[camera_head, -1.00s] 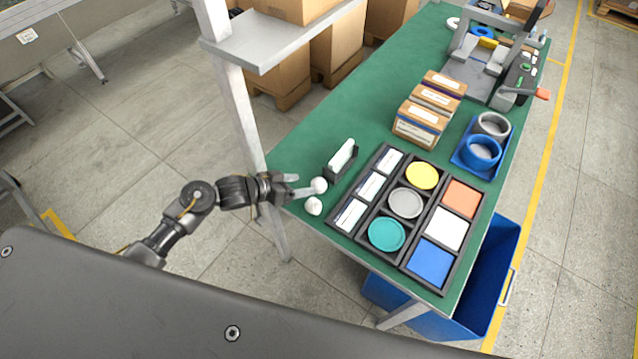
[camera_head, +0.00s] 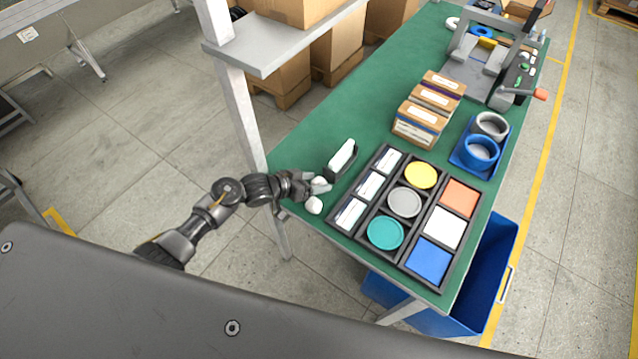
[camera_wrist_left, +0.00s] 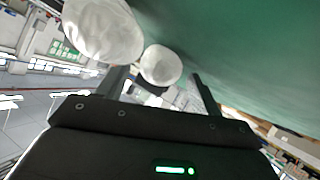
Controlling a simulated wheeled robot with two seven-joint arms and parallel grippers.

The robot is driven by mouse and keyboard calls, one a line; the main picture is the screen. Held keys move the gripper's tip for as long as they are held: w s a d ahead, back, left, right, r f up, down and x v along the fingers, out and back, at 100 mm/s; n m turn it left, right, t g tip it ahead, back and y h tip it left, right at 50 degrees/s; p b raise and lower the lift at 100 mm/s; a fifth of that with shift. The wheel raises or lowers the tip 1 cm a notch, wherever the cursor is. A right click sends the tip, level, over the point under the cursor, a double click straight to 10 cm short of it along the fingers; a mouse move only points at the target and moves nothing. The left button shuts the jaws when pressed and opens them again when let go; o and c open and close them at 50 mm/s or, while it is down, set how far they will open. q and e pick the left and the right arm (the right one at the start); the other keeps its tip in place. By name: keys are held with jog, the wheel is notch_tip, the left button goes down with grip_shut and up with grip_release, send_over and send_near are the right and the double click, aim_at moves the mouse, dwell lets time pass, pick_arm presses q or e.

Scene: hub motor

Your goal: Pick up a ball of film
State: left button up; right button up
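Two white balls of film lie on the near left corner of the green table (camera_head: 300,150). One ball (camera_head: 320,185) is at my left gripper (camera_head: 312,186) and partly hidden by it. The other ball (camera_head: 315,206) lies just nearer the camera. In the left wrist view, the smaller-looking ball (camera_wrist_left: 160,65) appears between the two spread fingers of my left gripper (camera_wrist_left: 157,78). The larger-looking ball (camera_wrist_left: 103,30) is outside, beyond the left finger. The gripper is open; I cannot tell whether it touches a ball. My right gripper is out of view.
A white shelf post (camera_head: 238,110) rises beside my left arm. Brown boxes (camera_head: 420,122) stand farther back.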

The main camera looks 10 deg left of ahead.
pick_arm(q)
jog(key=c, duration=0.9)
jog(key=shift+c, duration=0.2)
jog(key=shift+r, duration=0.5)
jog(key=s+d+r+b, duration=0.2)
jog(key=d+r+b, duration=0.1)
jog(key=d+r, duration=0.9)
jog(key=shift+s+d+b, duration=0.2)
jog(key=shift+d+b, duration=0.2)
jog(key=shift+d, duration=0.4)
